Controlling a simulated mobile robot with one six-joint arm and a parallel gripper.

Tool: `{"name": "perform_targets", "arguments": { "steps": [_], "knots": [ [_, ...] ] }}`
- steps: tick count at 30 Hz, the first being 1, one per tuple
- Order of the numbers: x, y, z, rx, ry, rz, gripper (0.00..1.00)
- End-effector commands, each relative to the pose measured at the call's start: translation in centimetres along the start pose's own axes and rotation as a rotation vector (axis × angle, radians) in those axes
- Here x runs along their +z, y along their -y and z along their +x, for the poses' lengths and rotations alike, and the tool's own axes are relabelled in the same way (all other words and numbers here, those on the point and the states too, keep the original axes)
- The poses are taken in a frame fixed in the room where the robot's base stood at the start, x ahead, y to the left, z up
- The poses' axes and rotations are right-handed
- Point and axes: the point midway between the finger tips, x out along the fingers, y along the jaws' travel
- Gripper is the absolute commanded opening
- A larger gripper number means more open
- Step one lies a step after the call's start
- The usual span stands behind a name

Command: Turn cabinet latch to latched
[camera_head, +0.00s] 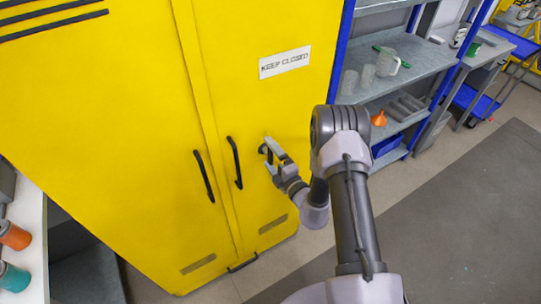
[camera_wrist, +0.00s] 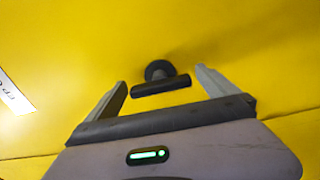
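The yellow cabinet (camera_head: 110,130) stands with both doors shut, and a "KEEP CLOSED" label (camera_head: 285,62) is on the right door. The cabinet latch is a small dark T-shaped knob on a round base, clear in the wrist view (camera_wrist: 160,82). Its bar lies roughly level across that picture, tilted slightly. My gripper (camera_wrist: 163,90) is open, with one grey finger on each side of the latch bar and gaps at both ends. In the head view my gripper (camera_head: 272,155) is at the right door and partly hides the latch.
Two black door handles (camera_head: 236,162) (camera_head: 204,176) stick out left of my gripper. A blue-framed shelf (camera_head: 420,58) with beakers and an orange funnel (camera_head: 379,118) stands to the right. A white bench (camera_head: 30,245) with cans is at lower left. The floor mat (camera_head: 450,220) is clear.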

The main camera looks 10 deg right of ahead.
Motion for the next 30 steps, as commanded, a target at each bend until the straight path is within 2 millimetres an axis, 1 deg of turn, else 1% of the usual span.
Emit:
{"name": "perform_targets", "arguments": {
  "steps": [8,11,14,24,27,30],
  "knots": [
    [0.0,0.0,-0.1,0.0,0.0,-0.001,0.98],
    [0.1,0.1,-1.0,-0.002,0.001,-0.001,0.98],
    [0.1,0.0,-3.1,-0.003,0.004,0.002,0.98],
    [0.2,0.1,-13.4,-0.004,0.008,0.004,0.98],
    [0.2,0.1,-15.6,-0.003,0.007,0.002,0.98],
    [0.1,0.0,-16.9,-0.002,0.003,0.001,0.98]
  ]
}}
